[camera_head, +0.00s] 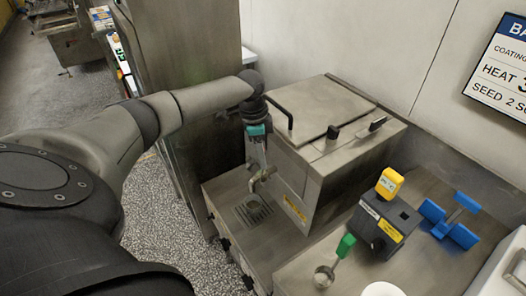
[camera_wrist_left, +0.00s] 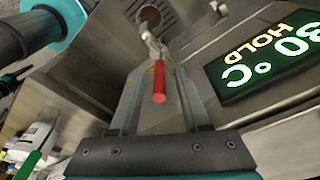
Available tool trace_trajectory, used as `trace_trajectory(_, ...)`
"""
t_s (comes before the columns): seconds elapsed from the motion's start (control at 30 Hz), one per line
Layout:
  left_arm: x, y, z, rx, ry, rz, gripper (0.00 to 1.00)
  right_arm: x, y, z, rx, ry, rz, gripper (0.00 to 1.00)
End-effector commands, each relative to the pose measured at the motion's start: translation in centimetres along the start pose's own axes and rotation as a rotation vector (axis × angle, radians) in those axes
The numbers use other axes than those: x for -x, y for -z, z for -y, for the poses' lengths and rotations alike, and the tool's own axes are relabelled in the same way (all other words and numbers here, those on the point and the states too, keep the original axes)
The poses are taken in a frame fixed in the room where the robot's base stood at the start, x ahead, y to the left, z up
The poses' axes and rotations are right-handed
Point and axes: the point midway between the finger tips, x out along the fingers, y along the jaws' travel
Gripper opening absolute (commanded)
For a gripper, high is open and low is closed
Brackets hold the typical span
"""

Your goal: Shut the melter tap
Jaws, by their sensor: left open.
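The melter (camera_head: 325,140) is a steel box with a lid, and its tap (camera_head: 262,178) sticks out low on its left side. In the left wrist view the tap's red handle (camera_wrist_left: 159,85) points toward the camera, with the metal tap body (camera_wrist_left: 152,45) beyond it. My left gripper (camera_head: 259,160) is above the tap in the head view. In the left wrist view the open left gripper (camera_wrist_left: 158,75) has one finger on each side of the red handle. I cannot tell whether either finger touches it. My right gripper is not in view.
A drain grate (camera_head: 252,209) lies below the tap. A lit display (camera_wrist_left: 270,55) reads "30 °C HOLD". On the counter are a green-handled ladle (camera_head: 325,274), a dark box with a yellow top (camera_head: 385,222) and a blue object (camera_head: 449,222). A tall steel cabinet (camera_head: 195,60) stands behind my left arm.

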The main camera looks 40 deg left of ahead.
Motion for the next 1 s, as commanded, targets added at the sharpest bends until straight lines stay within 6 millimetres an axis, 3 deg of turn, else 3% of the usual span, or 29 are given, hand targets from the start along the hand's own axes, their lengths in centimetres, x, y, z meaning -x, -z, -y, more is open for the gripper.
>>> trace_trajectory(0.3, 7.6, 0.1, 0.1, 0.000, 0.004, -0.004, 0.47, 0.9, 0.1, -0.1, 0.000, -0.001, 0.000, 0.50)
trace_trajectory(0.5, 11.6, 0.1, 0.0, 0.000, 0.003, -0.003, 0.47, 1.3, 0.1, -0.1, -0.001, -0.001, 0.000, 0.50)
trace_trajectory(0.7, 13.6, 0.0, 0.0, 0.000, 0.001, -0.002, 0.47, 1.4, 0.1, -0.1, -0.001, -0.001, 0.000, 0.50)
trace_trajectory(1.0, 13.9, 0.0, 0.0, 0.001, 0.001, -0.002, 0.47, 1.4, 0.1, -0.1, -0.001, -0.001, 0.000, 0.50)
